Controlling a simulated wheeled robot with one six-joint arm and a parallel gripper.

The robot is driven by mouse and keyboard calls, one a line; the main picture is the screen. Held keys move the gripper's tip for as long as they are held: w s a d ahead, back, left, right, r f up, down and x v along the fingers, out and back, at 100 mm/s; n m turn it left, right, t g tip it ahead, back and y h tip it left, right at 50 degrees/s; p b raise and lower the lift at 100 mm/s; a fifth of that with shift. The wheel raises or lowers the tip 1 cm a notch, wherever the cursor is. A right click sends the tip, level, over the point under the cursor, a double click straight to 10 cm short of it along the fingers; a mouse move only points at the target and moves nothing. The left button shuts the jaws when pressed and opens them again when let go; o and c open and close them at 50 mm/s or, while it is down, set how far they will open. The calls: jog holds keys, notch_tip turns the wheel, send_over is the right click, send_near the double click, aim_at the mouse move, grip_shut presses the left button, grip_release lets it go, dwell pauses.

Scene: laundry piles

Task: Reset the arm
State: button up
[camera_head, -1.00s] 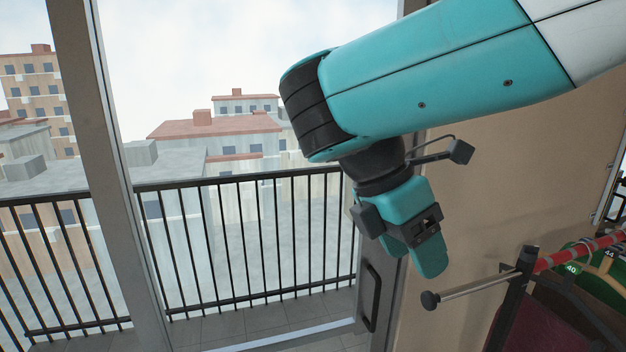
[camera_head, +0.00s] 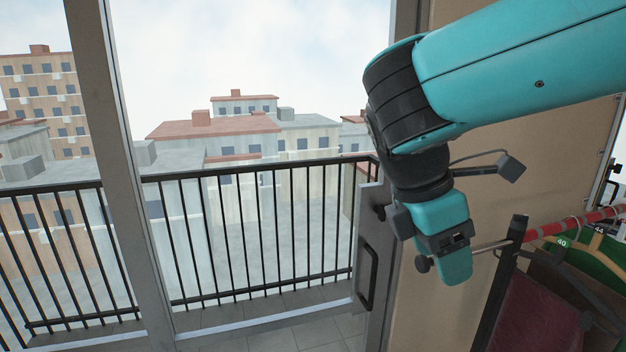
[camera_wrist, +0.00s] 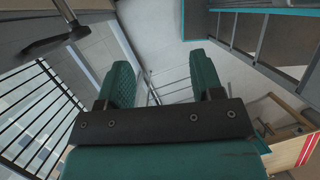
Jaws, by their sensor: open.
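My gripper (camera_head: 452,262) hangs from the teal and black arm at the right of the head view, pointing down. It is in front of the tan wall and the end of a clothes rail. In the wrist view my gripper (camera_wrist: 160,84) shows two green fingers spread apart with a clear gap between them. Nothing is held. A pale floor and a thin-barred metal rack (camera_wrist: 170,85) show beyond the gap.
The clothes rail (camera_head: 585,218) with hanging garments (camera_head: 535,305) is at the lower right, close to my gripper. A door frame with a dark handle (camera_head: 368,278) stands left of it. A balcony railing (camera_head: 265,235) and buildings lie beyond.

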jog(key=s+d+f+m+y+b, duration=0.1)
jog(key=s+f+m+y+b, duration=0.1)
jog(key=f+m+b, duration=0.3)
jog(key=s+d+f+y+b, duration=0.1)
jog(key=s+d+f+b, duration=0.15)
jog(key=f, duration=0.45)
jog(key=s+a+f+m+y+b, duration=0.4)
jog(key=s+f+m+y+b, duration=0.1)
jog(key=s, duration=0.4)
jog(key=shift+s+a+f+m+y+b, duration=0.35)
jog(key=shift+f+m+b, duration=0.25)
jog(key=shift+m, duration=0.5)
dwell(1.0)
